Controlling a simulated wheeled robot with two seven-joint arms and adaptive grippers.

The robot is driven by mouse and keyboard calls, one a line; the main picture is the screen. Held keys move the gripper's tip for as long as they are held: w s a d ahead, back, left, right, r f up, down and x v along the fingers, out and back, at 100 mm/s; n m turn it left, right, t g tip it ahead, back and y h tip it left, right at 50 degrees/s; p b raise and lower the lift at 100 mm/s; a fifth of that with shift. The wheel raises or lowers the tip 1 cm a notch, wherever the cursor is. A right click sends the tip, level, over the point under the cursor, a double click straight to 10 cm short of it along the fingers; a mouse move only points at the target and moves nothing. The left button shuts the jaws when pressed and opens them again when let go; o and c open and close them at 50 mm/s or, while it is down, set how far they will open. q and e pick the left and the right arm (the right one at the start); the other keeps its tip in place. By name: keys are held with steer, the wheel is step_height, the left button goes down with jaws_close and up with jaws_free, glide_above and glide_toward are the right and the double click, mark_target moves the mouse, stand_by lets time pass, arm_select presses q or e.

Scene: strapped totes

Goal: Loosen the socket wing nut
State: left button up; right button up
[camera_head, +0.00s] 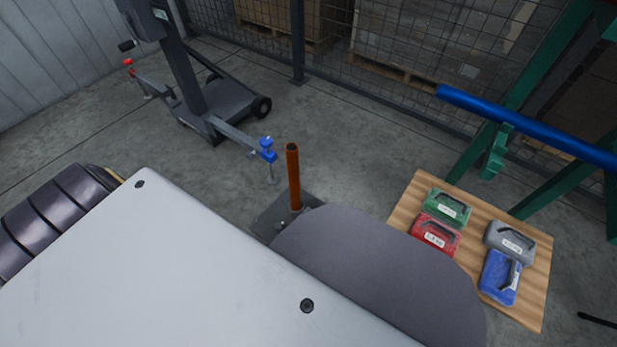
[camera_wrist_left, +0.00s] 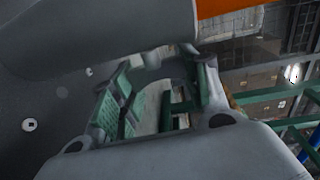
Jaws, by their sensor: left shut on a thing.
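The orange-brown socket post (camera_head: 293,178) stands upright on a dark base plate (camera_head: 267,215) in the head view. A small bright metal part shows low beside the post, but I cannot make out the wing nut clearly. My grey arm covers much of the foreground. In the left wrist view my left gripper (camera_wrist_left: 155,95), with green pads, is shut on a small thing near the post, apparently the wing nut. A grey shape hides the contact. An orange surface (camera_wrist_left: 235,7), likely the post, shows at the top right. My right gripper is not in view.
A wooden board (camera_head: 408,208) at right holds green, red, grey and blue handled blocks. A green stand (camera_head: 535,75) carries a blue tube (camera_head: 520,122). A wheeled grey stand (camera_head: 225,100) with a blue knob (camera_head: 267,149) is behind left. Mesh fence crosses the back; floor between is free.

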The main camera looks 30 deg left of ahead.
arm_select(q)
steer(key=shift+s+f, duration=0.1)
steer(key=shift+s, duration=0.05)
stand_by(0.3)
steer(key=o, duration=1)
steer(key=shift+r, duration=0.55)
